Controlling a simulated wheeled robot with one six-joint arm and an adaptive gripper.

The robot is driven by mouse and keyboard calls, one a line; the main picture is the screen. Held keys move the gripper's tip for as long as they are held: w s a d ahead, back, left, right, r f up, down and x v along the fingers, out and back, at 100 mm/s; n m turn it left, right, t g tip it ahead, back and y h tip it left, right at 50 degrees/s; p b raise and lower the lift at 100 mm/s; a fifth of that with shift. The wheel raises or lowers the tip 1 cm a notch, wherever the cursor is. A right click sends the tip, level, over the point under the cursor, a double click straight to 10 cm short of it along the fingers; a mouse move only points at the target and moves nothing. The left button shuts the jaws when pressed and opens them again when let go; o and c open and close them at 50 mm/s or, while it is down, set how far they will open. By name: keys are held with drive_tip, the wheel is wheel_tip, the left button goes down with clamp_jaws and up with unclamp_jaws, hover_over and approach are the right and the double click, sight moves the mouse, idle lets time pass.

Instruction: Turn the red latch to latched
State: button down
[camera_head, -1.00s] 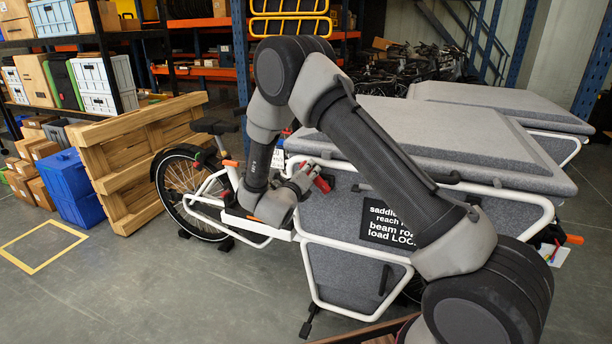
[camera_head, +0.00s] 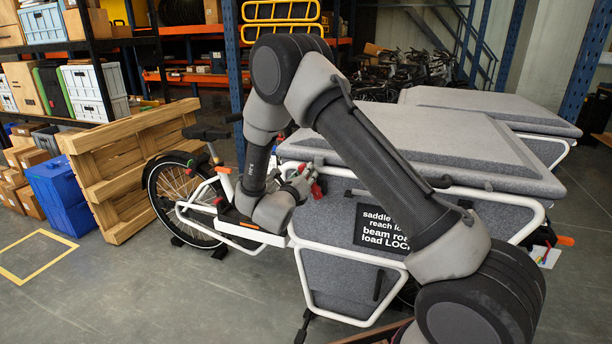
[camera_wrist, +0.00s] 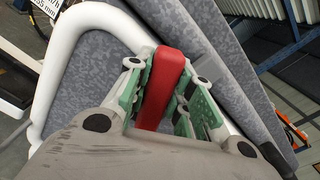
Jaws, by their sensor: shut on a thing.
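The red latch (camera_wrist: 168,75) sits on the side of the grey cargo box (camera_wrist: 85,95), just under its lid. In the wrist view it stands between the green-padded fingers of my gripper (camera_wrist: 160,95), which are closed on it. In the head view my gripper (camera_head: 303,180) is at the upper left of the box side, with the red latch (camera_head: 316,188) showing at its fingertips. My fingers hide part of the latch, and I cannot tell its exact angle against the box.
The white bike frame tube (camera_head: 420,188) runs along the box beside my gripper. The grey lid (camera_head: 440,150) lies above it. A wooden pallet (camera_head: 125,170) and blue crates (camera_head: 60,190) stand at the left. The floor at front left is clear.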

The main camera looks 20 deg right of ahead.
drive_tip(key=c, duration=1.2)
unclamp_jaws()
drive_tip(key=shift+c, duration=0.2)
drive_tip(key=v, duration=0.8)
drive_tip(key=shift+c, duration=0.4)
